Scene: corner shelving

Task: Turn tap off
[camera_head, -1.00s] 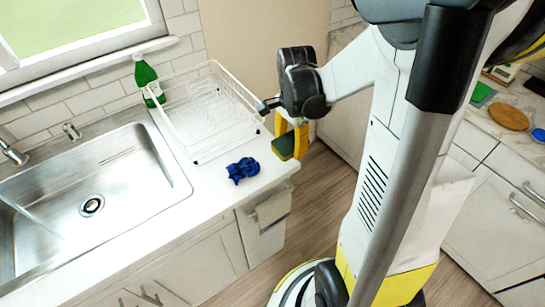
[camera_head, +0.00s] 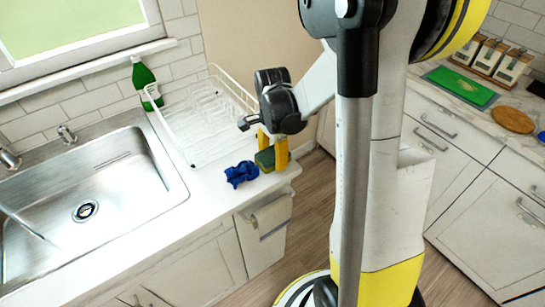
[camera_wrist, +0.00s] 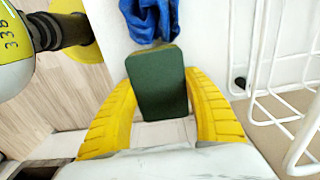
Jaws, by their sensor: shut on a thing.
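The tap (camera_head: 9,158) is a chrome fitting behind the sink at the left picture edge in the head view, partly cut off. A small chrome fitting (camera_head: 66,134) stands right of it; I cannot tell if it is the handle. A pale streak, perhaps water, crosses the sink (camera_head: 128,205) on the left. My gripper (camera_wrist: 158,88) has yellow fingers shut on a dark green sponge (camera_wrist: 157,75), seen in the wrist view. In the head view the sponge (camera_head: 265,158) is at the counter's right end, well right of the tap.
A blue crumpled cloth (camera_head: 241,174) lies on the counter beside the sponge. A white wire dish rack (camera_head: 195,155) and a green bottle (camera_head: 145,80) stand behind. A green board (camera_head: 460,86) lies on the right counter.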

